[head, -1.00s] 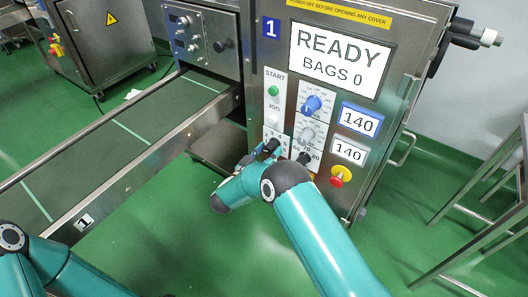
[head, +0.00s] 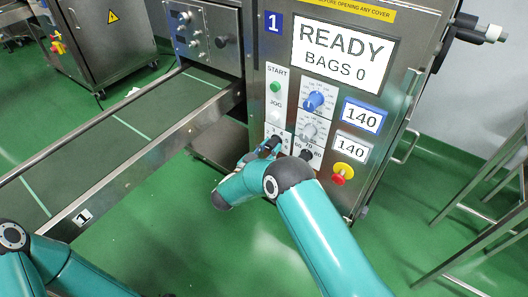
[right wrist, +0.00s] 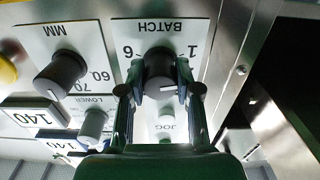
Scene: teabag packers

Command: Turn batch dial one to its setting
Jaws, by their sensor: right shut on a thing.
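The batch dial (right wrist: 160,66) is a black round knob on a white plate, with the word BATCH upside down in the right wrist view. A pale mark shows on its face, toward the lower right; I cannot tell which number it points at. My right gripper (right wrist: 161,88) is shut on this knob, one finger on each side. In the head view my right gripper (head: 269,147) is at the lower left of the control panel on machine 1 and mostly hides the dial. My left gripper is not in view; only parts of my left arm show at the lower left.
Beside the dial is another black knob marked MM (right wrist: 60,74). A grey knob (head: 309,130) and a blue knob (head: 314,101) sit above. A red stop button (head: 342,173) is to the right. The screen (head: 344,55) reads READY, BAGS 0. A conveyor (head: 120,130) runs left.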

